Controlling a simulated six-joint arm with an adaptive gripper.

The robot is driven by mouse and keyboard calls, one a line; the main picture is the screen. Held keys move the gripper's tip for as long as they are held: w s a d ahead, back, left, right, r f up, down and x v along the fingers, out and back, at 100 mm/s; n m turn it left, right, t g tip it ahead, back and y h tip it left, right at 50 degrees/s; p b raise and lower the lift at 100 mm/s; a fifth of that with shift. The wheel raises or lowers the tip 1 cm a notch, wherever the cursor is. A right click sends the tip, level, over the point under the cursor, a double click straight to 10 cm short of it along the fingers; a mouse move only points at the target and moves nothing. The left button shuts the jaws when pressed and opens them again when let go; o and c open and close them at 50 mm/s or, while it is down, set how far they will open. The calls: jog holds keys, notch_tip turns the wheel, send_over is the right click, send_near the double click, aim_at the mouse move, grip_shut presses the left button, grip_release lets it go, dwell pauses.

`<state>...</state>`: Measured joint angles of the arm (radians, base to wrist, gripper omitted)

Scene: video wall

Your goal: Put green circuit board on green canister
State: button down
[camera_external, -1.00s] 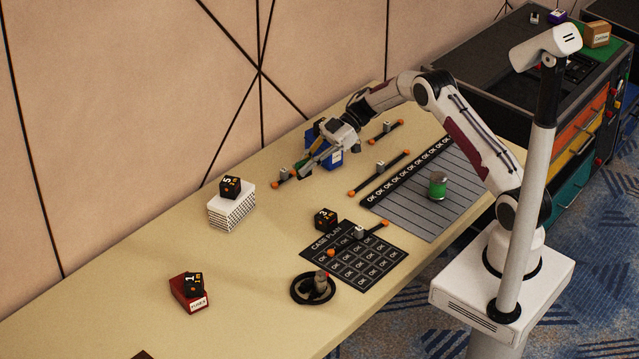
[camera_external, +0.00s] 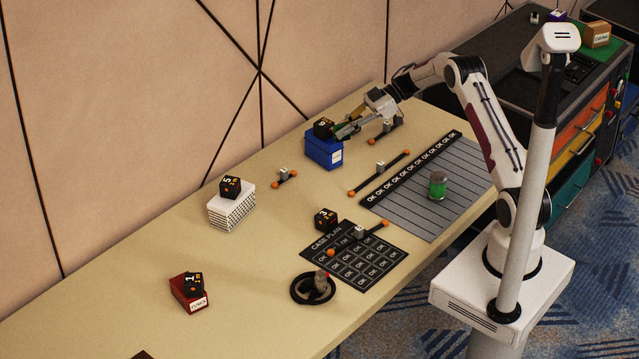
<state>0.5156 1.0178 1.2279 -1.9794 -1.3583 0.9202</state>
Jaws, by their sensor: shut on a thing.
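My gripper (camera_external: 343,134) is at the right side of the blue box, close to the black numbered cube on top of it. It is shut on a thin green piece (camera_external: 351,128), which looks like the green circuit board; the fingers hide part of it. I cannot tell whether the piece touches the blue box or the cube. The green canister (camera_external: 437,187) stands upright on the grey lined mat, to the right of and nearer than my gripper, with nothing seen on top.
The blue box (camera_external: 323,152) carries a black cube (camera_external: 323,127). Orange-ended bars (camera_external: 380,172) lie between it and the grey mat (camera_external: 450,215). A white stack (camera_external: 232,209), dark red box (camera_external: 186,296), case plan mat (camera_external: 372,270) and black ring (camera_external: 300,295) are further left or nearer.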

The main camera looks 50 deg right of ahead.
jog(key=s+d+r+m+t+h, duration=0.1)
jog(key=s+d+r+m+t, duration=0.15)
jog(key=s+d, duration=0.65)
jog(key=r+m+t+h, duration=0.1)
jog(key=m+h, duration=0.1)
send_over(439, 176)
jog(key=shift+r+n, duration=0.1)
jog(key=shift+n, duration=0.15)
jog(key=shift+d, duration=0.1)
jog(key=shift+f, duration=3.15)
jog(key=shift+f, duration=1.85)
